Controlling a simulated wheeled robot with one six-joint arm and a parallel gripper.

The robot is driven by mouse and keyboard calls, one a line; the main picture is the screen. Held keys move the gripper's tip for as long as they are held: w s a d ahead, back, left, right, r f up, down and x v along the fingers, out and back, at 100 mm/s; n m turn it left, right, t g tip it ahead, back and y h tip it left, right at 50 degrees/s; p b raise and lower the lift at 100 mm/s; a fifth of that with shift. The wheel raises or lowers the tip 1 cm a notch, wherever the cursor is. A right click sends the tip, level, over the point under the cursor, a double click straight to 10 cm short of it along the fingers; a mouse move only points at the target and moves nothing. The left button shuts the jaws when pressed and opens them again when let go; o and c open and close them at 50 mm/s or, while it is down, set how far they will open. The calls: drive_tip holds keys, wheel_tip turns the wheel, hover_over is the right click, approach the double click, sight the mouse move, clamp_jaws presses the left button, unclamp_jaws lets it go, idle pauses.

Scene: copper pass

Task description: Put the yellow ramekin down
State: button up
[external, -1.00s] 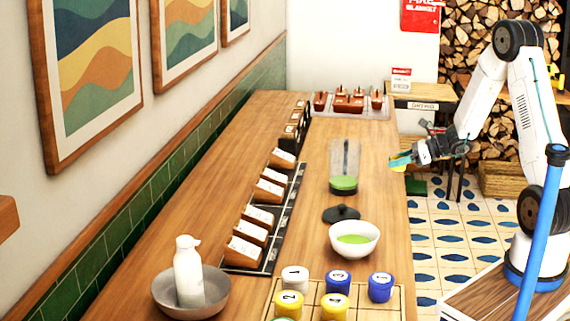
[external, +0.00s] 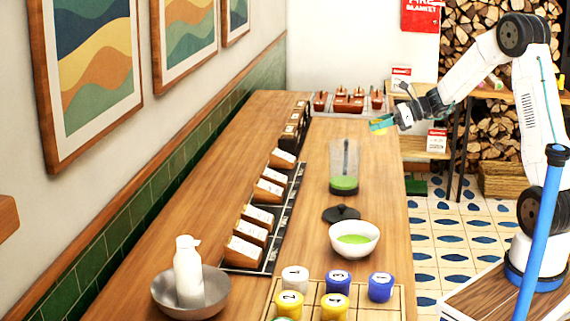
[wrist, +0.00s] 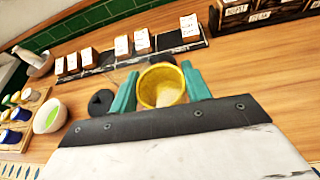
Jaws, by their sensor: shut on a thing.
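My gripper (external: 381,123) is at the far right part of the wooden counter in the external view, raised above its surface. Its teal fingers are shut on the yellow ramekin (external: 380,131), which is small and partly hidden there. In the wrist view the yellow ramekin (wrist: 146,86) sits between the two teal fingers of my gripper (wrist: 161,88), its open top toward the camera. Something pale lies inside it. The wooden counter (external: 290,130) shows below and around it.
A clear container with green contents (external: 343,183), a black lid (external: 341,214) and a white bowl (external: 354,239) stand nearer the camera. Numbered jars (external: 381,287) sit in a wooden grid in front. A tray with copper-coloured pots (external: 348,103) is at the back. Counter left of the gripper is clear.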

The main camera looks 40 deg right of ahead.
drive_tip(key=w+a+r+n+g+y, duration=0.1)
drive_tip(key=w+a+n+g, duration=0.1)
drive_tip(key=w+a, duration=0.45)
drive_tip(key=w+a+n+g+y, duration=0.1)
drive_tip(key=w+a, duration=0.2)
drive_tip(key=a, duration=0.6)
drive_tip(key=n+g+y, duration=0.1)
drive_tip(key=n+g, duration=0.6)
drive_tip(key=g, duration=0.2)
hover_over(191, 232)
wheel_tip(191, 232, down, 2)
drive_tip(key=shift+t, duration=0.3)
wheel_tip(191, 232, down, 15)
drive_tip(key=shift+s, duration=0.1)
drive_tip(key=shift+f, duration=0.1)
drive_tip(key=o, duration=1)
